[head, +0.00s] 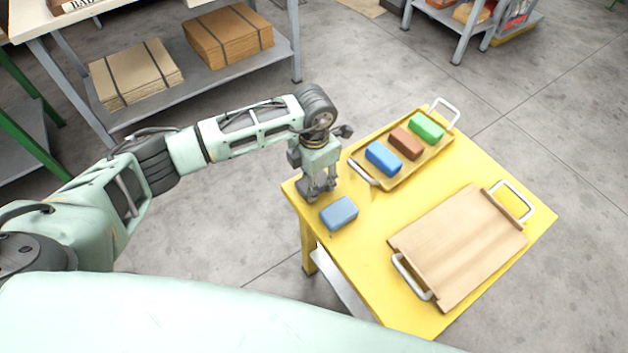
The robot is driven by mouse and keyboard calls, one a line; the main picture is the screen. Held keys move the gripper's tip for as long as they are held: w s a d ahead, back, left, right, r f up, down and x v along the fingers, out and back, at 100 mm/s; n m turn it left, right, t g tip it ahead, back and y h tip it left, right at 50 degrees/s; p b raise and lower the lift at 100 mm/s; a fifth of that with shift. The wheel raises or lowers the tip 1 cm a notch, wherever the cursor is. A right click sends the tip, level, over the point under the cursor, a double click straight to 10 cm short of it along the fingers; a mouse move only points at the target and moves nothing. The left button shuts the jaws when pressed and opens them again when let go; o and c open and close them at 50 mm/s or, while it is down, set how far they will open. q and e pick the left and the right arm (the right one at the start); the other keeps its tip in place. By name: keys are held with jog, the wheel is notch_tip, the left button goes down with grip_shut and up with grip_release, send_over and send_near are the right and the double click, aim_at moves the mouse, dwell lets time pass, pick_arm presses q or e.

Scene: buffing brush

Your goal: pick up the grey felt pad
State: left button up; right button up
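My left gripper (319,187) points down at the far left corner of the yellow table (385,235). A dark grey shape shows at its fingertips, low over or on the tabletop. I cannot tell whether this is the grey felt pad or part of the fingers, and whether the fingers are open or shut. A blue-grey block (339,213) lies on the table just in front of the gripper, apart from the tray. No other grey pad shows clearly. My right gripper is out of view.
A yellowish tray (394,183) with white handles holds a blue block (383,158), a brown block (406,143) and a green block (427,127). A wooden board (460,245) with two handles lies at the right. Bare tabletop lies between them.

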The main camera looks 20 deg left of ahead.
aim_at(318, 180)
pick_arm(q)
jog(key=shift+r, duration=0.15)
jog(key=r, duration=0.2)
jog(key=r+b, duration=0.1)
jog(key=r, duration=0.1)
jog(key=shift+w+d+r, duration=0.1)
jog(key=shift+w+d, duration=0.1)
jog(key=shift+d, duration=0.2)
jog(key=w+d+r, duration=0.1)
jog(key=d+r, duration=0.1)
jog(key=d, duration=0.1)
jog(key=w+d+r+b, duration=0.1)
jog(key=d+r, duration=0.1)
jog(key=d, duration=0.1)
jog(key=w+d+r+b, duration=0.1)
jog(key=d+r, duration=0.1)
jog(key=d, duration=0.2)
jog(key=shift+w+r, duration=0.25)
jog(key=shift+w, duration=0.15)
